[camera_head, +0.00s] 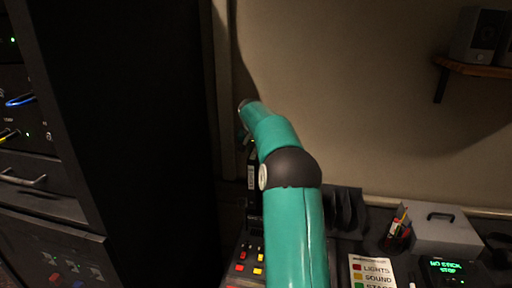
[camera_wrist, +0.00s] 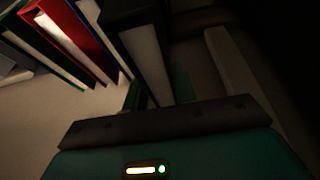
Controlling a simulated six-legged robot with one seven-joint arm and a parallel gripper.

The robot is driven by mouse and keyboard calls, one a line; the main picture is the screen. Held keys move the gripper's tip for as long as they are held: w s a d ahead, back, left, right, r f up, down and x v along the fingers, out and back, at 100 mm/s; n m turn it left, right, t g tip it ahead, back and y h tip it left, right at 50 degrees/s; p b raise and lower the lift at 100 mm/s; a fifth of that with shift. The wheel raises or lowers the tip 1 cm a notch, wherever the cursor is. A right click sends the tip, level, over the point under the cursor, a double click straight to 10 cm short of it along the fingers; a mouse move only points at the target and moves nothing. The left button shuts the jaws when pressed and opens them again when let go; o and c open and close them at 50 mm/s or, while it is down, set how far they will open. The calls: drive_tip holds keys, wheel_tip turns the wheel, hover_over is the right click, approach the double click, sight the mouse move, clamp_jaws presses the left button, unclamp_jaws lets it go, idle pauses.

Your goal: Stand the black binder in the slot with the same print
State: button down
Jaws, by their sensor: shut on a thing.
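A black binder with pale pages (camera_wrist: 148,55) is in front of my gripper (camera_wrist: 157,92) in the wrist view, with teal finger parts on both sides of it. My gripper is shut on this binder. In the head view a narrow black piece with a white label (camera_head: 251,178), likely the binder, shows left of my arm, roughly upright. My arm hides most of the gripper there. Dark upright dividers (camera_head: 345,208), which look like a slotted rack, stand on the desk right of my arm and partly behind it. No print on the slots is readable.
In the wrist view a red binder (camera_wrist: 88,38) and dark-covered binders stand at upper left. A tall black rack (camera_head: 120,130) stands left in the head view. Lit buttons, a LIGHTS/SOUND card (camera_head: 372,272), a pen holder (camera_head: 397,232) and a grey case (camera_head: 440,230) occupy the desk.

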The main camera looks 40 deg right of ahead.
wheel_tip(320, 180, down, 7)
idle(0.9)
drive_tip(key=shift+f, duration=0.35)
idle(1.6)
drive_tip(key=c, duration=1.1)
unclamp_jaws()
drive_tip(key=shift+o, duration=0.2)
drive_tip(key=shift+f, duration=0.1)
drive_tip(key=v, duration=1.4)
drive_tip(key=shift+a, duration=0.1)
